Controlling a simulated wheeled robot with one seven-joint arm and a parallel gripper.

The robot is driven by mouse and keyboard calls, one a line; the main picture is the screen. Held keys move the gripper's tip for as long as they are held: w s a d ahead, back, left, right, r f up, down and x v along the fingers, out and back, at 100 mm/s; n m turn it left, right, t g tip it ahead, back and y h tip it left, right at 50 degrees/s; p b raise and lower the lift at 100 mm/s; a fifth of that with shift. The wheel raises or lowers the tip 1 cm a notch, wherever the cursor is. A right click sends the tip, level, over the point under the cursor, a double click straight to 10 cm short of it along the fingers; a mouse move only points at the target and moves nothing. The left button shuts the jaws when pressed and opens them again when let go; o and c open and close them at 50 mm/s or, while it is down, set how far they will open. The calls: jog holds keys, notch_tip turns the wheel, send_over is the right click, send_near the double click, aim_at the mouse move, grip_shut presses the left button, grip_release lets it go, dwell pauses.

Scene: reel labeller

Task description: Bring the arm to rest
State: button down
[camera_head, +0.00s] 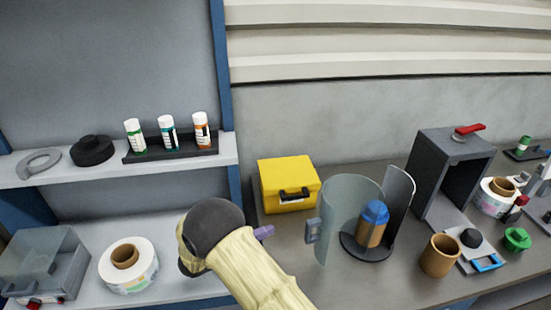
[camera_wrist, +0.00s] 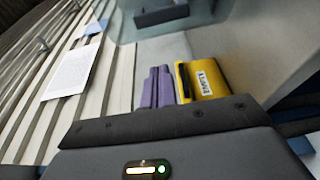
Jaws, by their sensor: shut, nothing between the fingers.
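My arm (camera_head: 235,255) reaches up from the bottom of the head view, with a cream sleeve and a dark rounded joint. Only a small purple part of my gripper (camera_head: 263,232) shows there, left of the clear cylinder guard and apart from it. In the wrist view the two purple fingers of my gripper (camera_wrist: 158,75) lie side by side, shut, with nothing held. The yellow box appears just right of them in that view. The rest of the gripper is hidden behind my arm in the head view.
A yellow box (camera_head: 289,184) and a clear curved guard (camera_head: 343,215) around a blue-capped jar (camera_head: 373,222) stand on the bench. A dark press frame (camera_head: 450,175) and a brown cup (camera_head: 440,256) are right. The left shelf holds bottles (camera_head: 168,133); a label reel (camera_head: 129,267) lies below.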

jog(key=w+d+r+m+t+y, duration=0.2)
jog(key=w+d+r+t+y, duration=0.1)
jog(key=w+d+r+y, duration=0.65)
jog(key=s+d+g+y, duration=0.1)
jog(key=s+y, duration=0.1)
jog(key=s+d+m+g+y, duration=0.1)
jog(key=s+y, duration=0.1)
jog(key=s+f+g+y, duration=0.1)
jog(key=s+y, duration=0.1)
jog(key=s, duration=0.1)
jog(key=shift+s+d+m+g, duration=0.1)
jog(key=shift+d+m+g, duration=0.2)
jog(key=shift+d+g, duration=0.1)
jog(key=s+d+m+g, duration=0.1)
jog(key=s+d+g, duration=0.2)
jog(key=s, duration=0.6)
jog(key=s+d+f+m+g, duration=0.1)
jog(key=s+d+g, duration=0.2)
jog(key=s+d, duration=0.3)
jog(key=s, duration=0.4)
jog(key=shift+s+m, duration=0.2)
jog(key=shift+m, duration=0.2)
jog(key=shift+w, duration=0.1)
